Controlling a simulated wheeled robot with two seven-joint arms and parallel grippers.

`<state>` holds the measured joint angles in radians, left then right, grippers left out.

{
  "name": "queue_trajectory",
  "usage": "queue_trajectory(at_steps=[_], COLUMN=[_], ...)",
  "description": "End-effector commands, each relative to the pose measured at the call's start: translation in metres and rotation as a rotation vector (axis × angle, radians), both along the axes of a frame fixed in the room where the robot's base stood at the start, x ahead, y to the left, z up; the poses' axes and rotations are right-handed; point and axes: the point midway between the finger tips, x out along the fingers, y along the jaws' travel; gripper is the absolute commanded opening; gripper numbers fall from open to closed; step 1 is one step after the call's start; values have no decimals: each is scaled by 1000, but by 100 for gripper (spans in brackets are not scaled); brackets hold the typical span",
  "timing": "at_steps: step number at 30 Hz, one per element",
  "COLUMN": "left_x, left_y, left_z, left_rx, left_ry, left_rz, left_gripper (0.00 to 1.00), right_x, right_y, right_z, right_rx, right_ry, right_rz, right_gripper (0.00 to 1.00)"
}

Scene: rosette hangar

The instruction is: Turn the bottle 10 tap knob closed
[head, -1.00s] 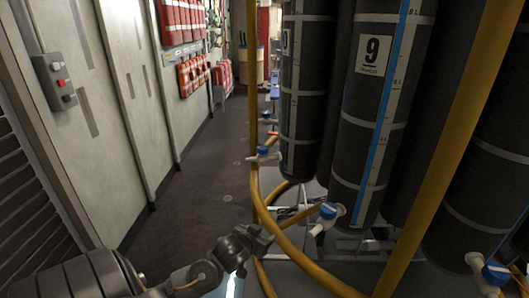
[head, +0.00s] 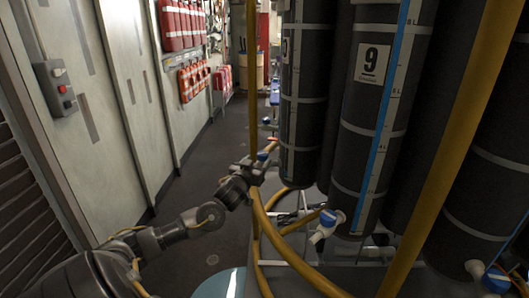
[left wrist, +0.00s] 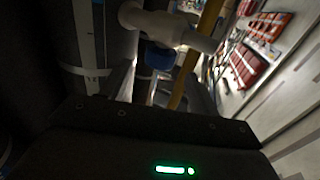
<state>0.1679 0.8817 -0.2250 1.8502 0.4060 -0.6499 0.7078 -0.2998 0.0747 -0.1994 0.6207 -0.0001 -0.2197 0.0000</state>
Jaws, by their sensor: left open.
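The black bottle (head: 305,110) left of bottle 9 carries a label turned nearly edge-on, so I cannot read its number. Its white tap with a blue knob (head: 263,156) sits low on its left side. My left gripper (head: 256,166) is at this tap in the head view and partly covers it. In the left wrist view the white tap pipe (left wrist: 165,25) crosses the top, with the blue knob (left wrist: 160,58) hanging below it, ahead of my open fingers. I cannot tell whether a finger touches the knob or how far the knob is turned. My right gripper is not in view.
Bottle 9 (head: 365,120) stands nearer, with its own blue-knobbed tap (head: 328,220). A yellow upright (head: 455,150) crosses in front of the bottles. Yellow hoses (head: 285,240) loop beside my left arm. The aisle floor (head: 195,200) on the left is clear.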

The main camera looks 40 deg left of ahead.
Motion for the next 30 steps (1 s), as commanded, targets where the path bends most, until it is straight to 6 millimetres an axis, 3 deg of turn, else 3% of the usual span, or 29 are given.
queue_trajectory(at_steps=[6,12,25,30], left_x=[40,64,72,72], left_y=[16,25,28,28], left_z=[3,1,-1,0], left_rx=[0,-1,0,0], left_ry=[-2,0,1,1], left_rz=[3,1,0,0], left_gripper=[61,61,61,40], right_x=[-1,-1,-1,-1], right_y=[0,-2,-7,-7], right_z=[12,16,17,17], right_rx=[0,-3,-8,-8], right_ry=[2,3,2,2], right_rz=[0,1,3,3], right_gripper=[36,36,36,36])
